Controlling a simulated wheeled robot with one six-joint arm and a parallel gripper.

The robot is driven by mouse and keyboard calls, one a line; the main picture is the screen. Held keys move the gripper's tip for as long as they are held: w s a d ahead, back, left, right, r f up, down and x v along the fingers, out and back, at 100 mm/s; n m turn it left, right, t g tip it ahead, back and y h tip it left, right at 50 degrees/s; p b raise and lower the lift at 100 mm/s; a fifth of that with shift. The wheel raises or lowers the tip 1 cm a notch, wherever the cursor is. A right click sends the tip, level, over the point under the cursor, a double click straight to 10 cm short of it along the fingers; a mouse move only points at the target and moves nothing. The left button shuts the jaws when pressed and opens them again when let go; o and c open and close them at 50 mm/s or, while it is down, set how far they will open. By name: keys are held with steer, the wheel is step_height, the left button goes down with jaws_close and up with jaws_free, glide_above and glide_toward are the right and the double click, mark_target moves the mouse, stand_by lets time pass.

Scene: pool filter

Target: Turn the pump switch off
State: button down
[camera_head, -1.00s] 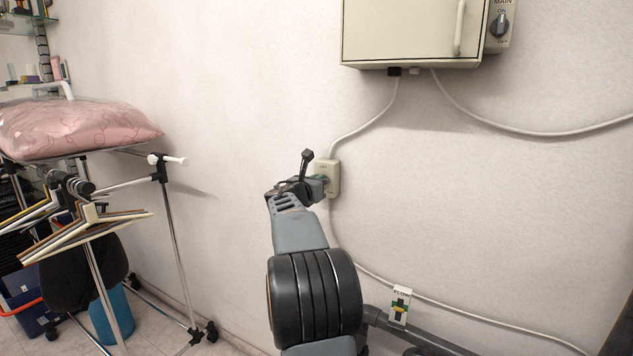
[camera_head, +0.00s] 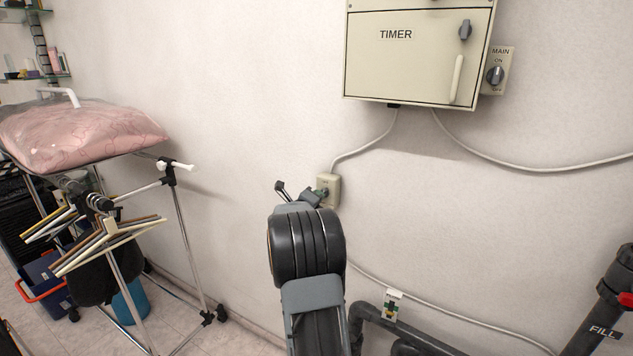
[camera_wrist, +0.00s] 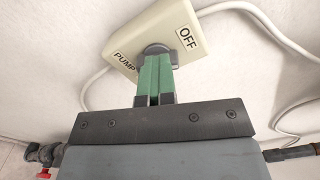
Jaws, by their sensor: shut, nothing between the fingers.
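The pump switch is a small cream box on the wall, seen in the head view (camera_head: 331,181) and close up in the wrist view (camera_wrist: 184,22). It bears the labels PUMP and OFF. Its dark round knob (camera_wrist: 155,49) sits on the front face, partly hidden behind my fingers. My gripper (camera_wrist: 156,62) has green fingers shut together, with the tips right at the knob. I cannot tell whether they touch it or which way the knob points. In the head view my gripper (camera_head: 321,192) is at the switch, mostly hidden by my arm.
A cream TIMER cabinet (camera_head: 410,65) and a MAIN switch (camera_head: 496,72) are on the wall above right. Cables (camera_head: 480,155) run along the wall. Dark pipes (camera_head: 420,343) are at lower right. A rack with hangers (camera_head: 100,240) and a pink bag (camera_head: 75,135) stands left.

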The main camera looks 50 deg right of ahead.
steer(key=n+p, duration=0.2)
steer(key=p, duration=0.1)
steer(key=r+n+p, duration=0.1)
steer(key=shift+s+d+p, duration=0.2)
steer(key=shift+d+p, duration=0.1)
steer(key=c, duration=1.8)
jaws_free()
steer(key=shift+f+n, duration=0.4)
steer(key=shift+c, duration=0.2)
steer(key=o, duration=0.3)
steer(key=shift+b, duration=0.35)
steer(key=shift+o, duration=0.7)
steer(key=shift+s+a, duration=0.1)
steer(key=shift+a, duration=0.1)
steer(key=shift+o, duration=0.5)
steer(key=shift+s+a+f, duration=0.2)
steer(key=shift+s+f, duration=0.1)
steer(key=shift+f, duration=0.1)
steer(key=v, duration=0.4)
steer(key=shift+w+a+r+p, duration=0.15)
steer(key=shift+w+a+p, duration=0.1)
steer(key=shift+a+p, duration=0.1)
steer(key=b+v, duration=0.2)
steer(key=v, duration=1.1)
steer(key=shift+a, duration=0.4)
